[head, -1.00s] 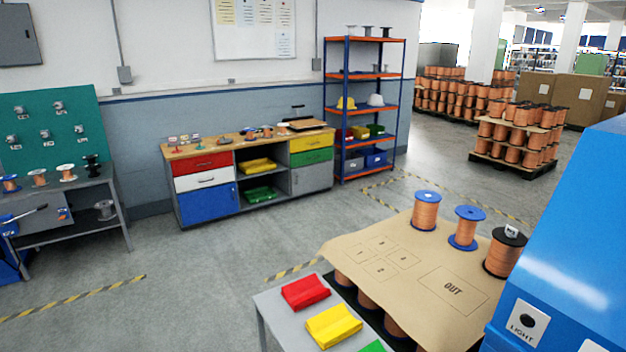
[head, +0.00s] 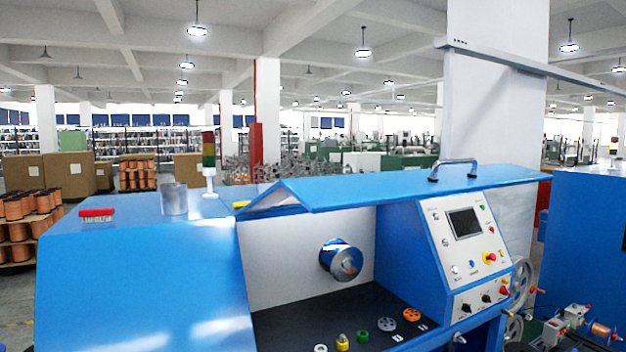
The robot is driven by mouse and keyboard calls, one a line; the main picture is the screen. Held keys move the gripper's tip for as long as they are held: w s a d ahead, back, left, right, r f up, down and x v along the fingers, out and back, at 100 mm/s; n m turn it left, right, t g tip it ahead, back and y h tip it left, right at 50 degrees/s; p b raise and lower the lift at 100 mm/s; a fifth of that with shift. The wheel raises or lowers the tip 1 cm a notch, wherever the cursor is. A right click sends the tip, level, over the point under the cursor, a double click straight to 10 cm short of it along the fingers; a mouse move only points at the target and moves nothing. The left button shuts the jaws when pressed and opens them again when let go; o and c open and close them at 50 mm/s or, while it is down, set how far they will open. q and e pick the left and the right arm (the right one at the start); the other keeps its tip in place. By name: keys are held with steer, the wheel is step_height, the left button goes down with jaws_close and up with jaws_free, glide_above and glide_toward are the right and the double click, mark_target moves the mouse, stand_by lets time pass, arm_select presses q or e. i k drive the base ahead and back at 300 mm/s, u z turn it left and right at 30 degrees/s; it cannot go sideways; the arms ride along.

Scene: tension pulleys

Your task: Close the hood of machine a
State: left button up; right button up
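A blue machine (head: 140,262) fills the lower part of the head view; I see no letter on it. Its blue hood (head: 400,190) is raised, with a metal handle (head: 455,168) on top near the right end. Below the hood the bay is open, showing a white back wall, a shiny metal spindle (head: 341,260) and a dark floor with several small coloured pulleys (head: 387,324). A control panel (head: 468,240) with a screen and buttons is right of the bay. Neither of my grippers is in view.
A red brush-like item (head: 97,214), a metal cup (head: 173,198) and a signal light (head: 209,155) stand on the machine's top. Another blue machine (head: 590,240) stands at the right, beyond a gap with handwheels (head: 522,285). Copper spools are stacked at the far left.

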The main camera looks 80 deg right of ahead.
mark_target(320, 194)
steer(key=z, duration=3.2)
